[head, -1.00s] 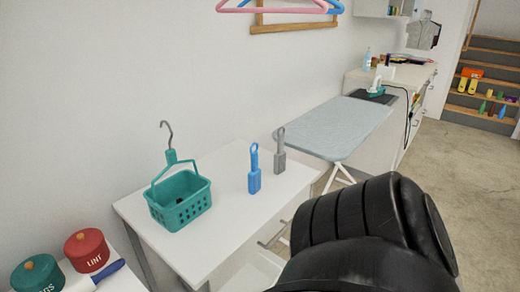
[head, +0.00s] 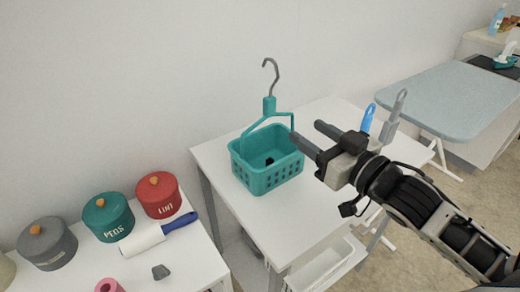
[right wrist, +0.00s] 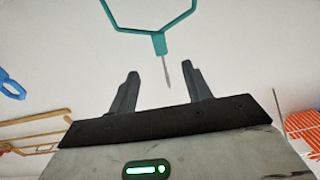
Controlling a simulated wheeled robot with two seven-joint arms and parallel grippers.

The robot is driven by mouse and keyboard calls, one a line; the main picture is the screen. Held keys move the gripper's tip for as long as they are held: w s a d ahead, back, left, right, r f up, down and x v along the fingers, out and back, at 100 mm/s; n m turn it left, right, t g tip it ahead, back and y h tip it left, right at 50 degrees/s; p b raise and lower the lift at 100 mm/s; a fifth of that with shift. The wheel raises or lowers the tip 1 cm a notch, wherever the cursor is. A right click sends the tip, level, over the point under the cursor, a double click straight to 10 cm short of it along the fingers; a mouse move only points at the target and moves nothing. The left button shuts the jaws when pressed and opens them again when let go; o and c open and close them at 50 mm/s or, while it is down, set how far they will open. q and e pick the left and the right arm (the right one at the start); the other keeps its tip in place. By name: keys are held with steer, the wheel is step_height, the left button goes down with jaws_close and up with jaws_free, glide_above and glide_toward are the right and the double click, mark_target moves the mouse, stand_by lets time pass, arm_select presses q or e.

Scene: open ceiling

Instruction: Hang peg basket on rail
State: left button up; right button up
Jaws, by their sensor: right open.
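The teal peg basket (head: 262,178) stands upright on the white table, with a teal handle and a grey hook (head: 275,72) rising above it. My right gripper (head: 306,132) is open and empty, just right of the handle at about its height. In the right wrist view, the teal handle (right wrist: 158,42) and its thin grey hook point toward the gap between the open fingers (right wrist: 161,74). Contact with the basket is not visible. A wooden frame that may be the rail (right wrist: 38,124) shows at the lower left there; no rail shows in the head view. My left gripper is not in view.
Blue (head: 368,118) and grey (head: 396,108) handled tools stand behind my right gripper. Grey, teal (head: 107,217) and red (head: 158,196) canisters and a lint roller (head: 145,240) occupy the left table. An ironing board (head: 445,95) stands at the right.

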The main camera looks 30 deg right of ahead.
mark_target(273, 109)
steer(key=w, duration=0.3)
steer(key=w+a, duration=0.1)
steer(key=w, duration=0.1)
steer(key=w+p, duration=0.1)
steer(key=w, duration=0.2)
steer(key=shift+w+a+r, duration=0.15)
steer(key=shift+w+a, duration=0.1)
steer(key=shift+w, duration=0.05)
steer(key=shift+w+a+f+p, duration=0.1)
steer(key=shift+w+a, duration=0.1)
steer(key=shift+w, duration=0.8)
steer(key=shift+w+a+f+p, duration=0.1)
steer(key=shift+w+a+p, duration=0.1)
steer(key=shift+w, duration=0.75)
steer(key=shift+w+a+f+p, duration=0.1)
steer(key=shift+w+a, duration=0.1)
steer(key=shift+w, duration=0.8)
jaws_close()
